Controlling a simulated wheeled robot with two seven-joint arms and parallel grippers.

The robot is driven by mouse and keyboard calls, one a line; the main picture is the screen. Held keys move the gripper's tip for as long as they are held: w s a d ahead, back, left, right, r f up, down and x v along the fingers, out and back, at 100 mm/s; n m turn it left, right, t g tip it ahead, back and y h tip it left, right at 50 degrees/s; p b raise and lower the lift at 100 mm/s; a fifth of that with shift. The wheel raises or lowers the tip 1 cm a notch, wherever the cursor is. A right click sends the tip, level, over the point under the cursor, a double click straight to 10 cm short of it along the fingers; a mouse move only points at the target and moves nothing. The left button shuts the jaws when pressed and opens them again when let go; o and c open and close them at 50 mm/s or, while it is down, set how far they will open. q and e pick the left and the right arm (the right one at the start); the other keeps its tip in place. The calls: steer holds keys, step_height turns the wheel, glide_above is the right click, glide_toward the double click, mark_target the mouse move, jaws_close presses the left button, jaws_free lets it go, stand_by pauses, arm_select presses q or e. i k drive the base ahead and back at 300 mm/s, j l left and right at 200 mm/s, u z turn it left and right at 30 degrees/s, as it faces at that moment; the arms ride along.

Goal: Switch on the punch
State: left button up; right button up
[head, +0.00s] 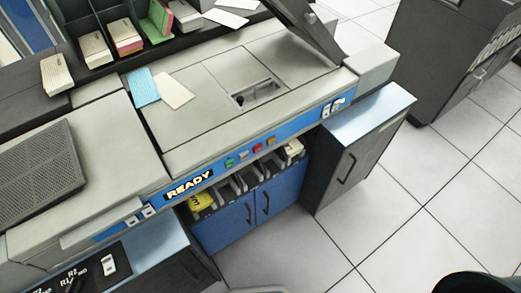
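The punch is a large grey machine (185,125) with a blue front strip, standing across the middle of the head view. A lit READY sign (189,185) is on the strip. To its right is a row of small buttons: green (229,162), white (244,154), red (257,148) and orange (270,140). A pair of pale switches (332,107) sits at the strip's right end. Another pair (139,216) sits left of READY. A white rocker switch (109,264) is on a black panel at the lower left. Neither of my grippers is in view.
A blue card (143,87) and a cream card (174,90) lie on the machine top. Card bins (110,35) stand behind. Blue cabinet doors (248,212) and a dark cabinet (350,160) are below. Tiled floor (420,200) is clear at right.

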mark_target(132, 220)
steer(key=k+j+u, duration=0.1)
steer(key=u, duration=0.4)
steer(key=j+u, duration=0.3)
steer(key=u, duration=0.2)
